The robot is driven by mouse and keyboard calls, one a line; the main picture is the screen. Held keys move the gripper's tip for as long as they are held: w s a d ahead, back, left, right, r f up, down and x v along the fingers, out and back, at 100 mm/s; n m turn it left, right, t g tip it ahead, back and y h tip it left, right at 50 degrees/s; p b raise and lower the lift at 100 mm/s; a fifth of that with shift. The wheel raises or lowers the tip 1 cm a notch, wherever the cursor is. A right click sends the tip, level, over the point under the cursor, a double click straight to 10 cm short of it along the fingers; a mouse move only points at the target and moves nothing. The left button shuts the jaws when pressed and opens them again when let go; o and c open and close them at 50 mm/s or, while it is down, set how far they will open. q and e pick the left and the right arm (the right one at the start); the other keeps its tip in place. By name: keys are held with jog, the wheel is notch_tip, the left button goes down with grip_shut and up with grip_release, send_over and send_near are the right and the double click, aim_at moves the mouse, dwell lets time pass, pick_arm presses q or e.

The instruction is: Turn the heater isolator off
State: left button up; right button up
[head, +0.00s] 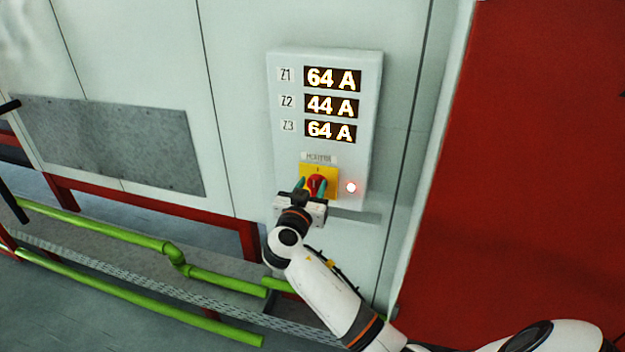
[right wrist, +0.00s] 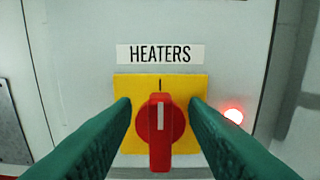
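The heater isolator is a red rotary knob (right wrist: 160,132) on a yellow square plate (right wrist: 193,88), under a label reading HEATERS (right wrist: 160,54). The knob's handle stands vertical, its white mark in line with the black mark above it. In the head view the knob (head: 317,184) sits low on the grey panel box (head: 290,155). My right gripper (head: 311,186) is at the knob. In the right wrist view its green fingers (right wrist: 160,110) are apart, one on each side of the knob, with gaps to the handle. My left gripper is not in view.
A lit red lamp (head: 351,187) is right of the knob. Displays above read Z1 64 A (head: 332,78), Z2 44 A (head: 331,105) and Z3 64 A (head: 331,131). Green pipes (head: 120,233) run low at left. A red surface (head: 530,160) fills the right side.

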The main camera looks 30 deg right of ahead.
jog(key=shift+x, duration=0.9)
jog(key=shift+c, duration=0.3)
grip_shut()
